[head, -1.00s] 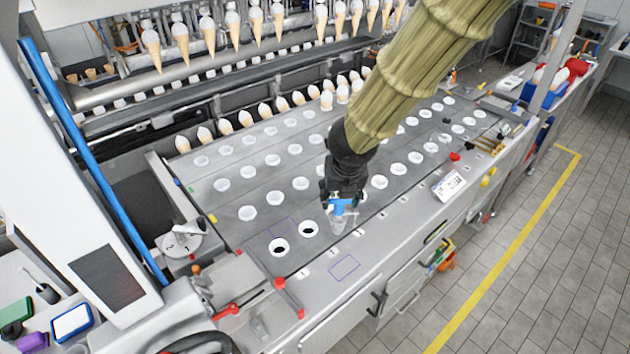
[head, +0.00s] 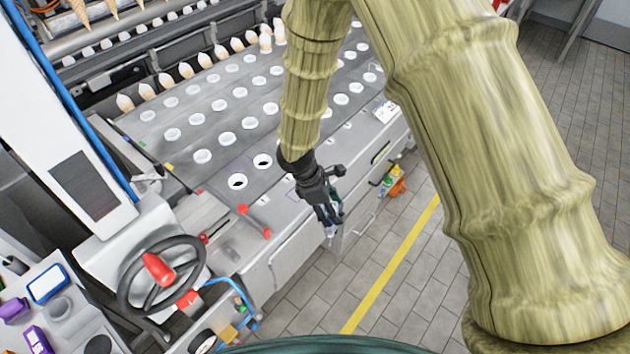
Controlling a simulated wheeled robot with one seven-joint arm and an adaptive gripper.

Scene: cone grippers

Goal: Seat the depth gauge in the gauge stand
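My gripper (head: 330,228) hangs beyond the machine deck's front edge in the picture, fingers pointing down. Small pale blue-grey parts show at its fingertips. I cannot tell whether these are the fingertips or a held piece, nor whether the fingers are shut. I cannot pick out the depth gauge or the gauge stand with certainty. A small pale piece (head: 147,177) lies at the deck's left end, beside a thin dark rod, too small to identify.
The steel deck (head: 200,127) has rows of white-rimmed holes; two near ones (head: 238,181) look dark inside. Red-ended handles (head: 243,209) and a black handwheel (head: 122,290) stand at the near left. Tiled floor (head: 420,240) is clear.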

